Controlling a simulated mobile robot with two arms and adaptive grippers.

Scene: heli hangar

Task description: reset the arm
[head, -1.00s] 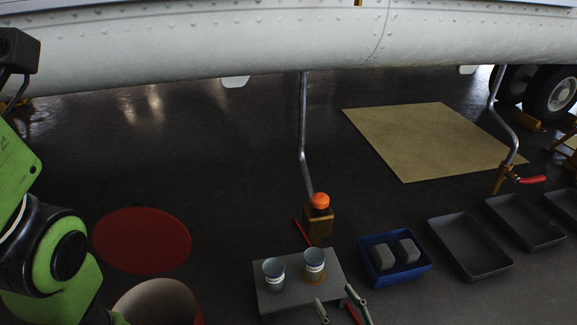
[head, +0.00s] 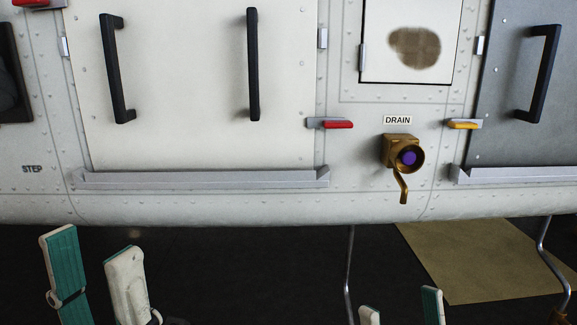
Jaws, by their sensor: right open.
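My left gripper (head: 95,250) stands at the lower left of the head view, with its two pale, green-padded fingers apart and nothing between them. My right gripper (head: 401,302) shows only its two fingertips at the bottom edge, right of the middle. They are apart, with nothing seen between them. Both grippers appear below the white riveted fuselage panel. The arms behind them are mostly out of view.
The fuselage carries black handles (head: 253,65), a red latch (head: 331,124), a yellow latch (head: 464,124) and a brass drain valve (head: 398,152) with a purple centre. A tan mat (head: 480,265) lies on the dark floor. Thin metal pipes (head: 349,265) hang below the fuselage.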

